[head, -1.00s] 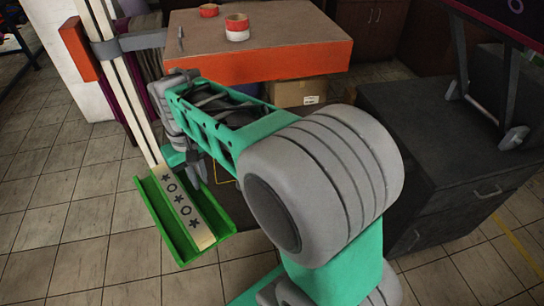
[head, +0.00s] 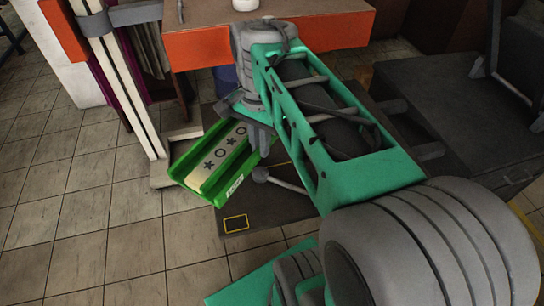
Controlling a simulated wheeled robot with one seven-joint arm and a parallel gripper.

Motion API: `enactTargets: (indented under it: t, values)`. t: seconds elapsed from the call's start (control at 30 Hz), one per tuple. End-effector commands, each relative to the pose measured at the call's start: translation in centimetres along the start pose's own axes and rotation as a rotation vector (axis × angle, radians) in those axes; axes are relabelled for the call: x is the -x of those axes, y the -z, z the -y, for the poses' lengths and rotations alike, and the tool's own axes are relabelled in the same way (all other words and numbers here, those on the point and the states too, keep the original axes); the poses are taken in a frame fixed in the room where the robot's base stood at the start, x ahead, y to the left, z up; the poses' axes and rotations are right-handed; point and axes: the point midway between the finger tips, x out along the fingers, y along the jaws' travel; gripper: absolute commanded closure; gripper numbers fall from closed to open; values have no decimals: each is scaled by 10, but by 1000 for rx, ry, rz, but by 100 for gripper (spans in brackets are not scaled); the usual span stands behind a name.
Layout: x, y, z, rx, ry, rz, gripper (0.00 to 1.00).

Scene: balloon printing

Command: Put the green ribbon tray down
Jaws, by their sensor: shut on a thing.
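The green ribbon tray (head: 181,171) is a green trough with a pale printed ribbon (head: 222,149) lying along it, marked with dark stars and rings. It is left of the middle in the head view. My gripper (head: 258,140) is shut on the tray's right side, near its far end. The fingertips are partly hidden by the tray and my wrist. The tray appears to be over or near a low dark surface (head: 262,208); I cannot tell whether it touches it.
An orange-edged table (head: 205,55) stands behind, with a white roll (head: 245,5) on it. Pale upright posts (head: 128,90) stand at the left. A dark cabinet (head: 440,110) is at the right. Tiled floor (head: 80,220) is open at the front left.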

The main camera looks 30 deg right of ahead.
Motion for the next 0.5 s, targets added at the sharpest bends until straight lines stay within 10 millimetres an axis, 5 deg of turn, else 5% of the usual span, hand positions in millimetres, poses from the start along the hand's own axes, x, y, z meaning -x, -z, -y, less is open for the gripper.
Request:
enactTargets:
  t: [0.03,0.23,0.37,0.5]
  values:
    - [-14,2,-17,-163,7,-6,100]
    - [-18,-4,-62,-666,5,-4,100]
    - [-18,0,-67,-766,0,-1,100]
    - [-32,27,-51,-770,-6,2,100]
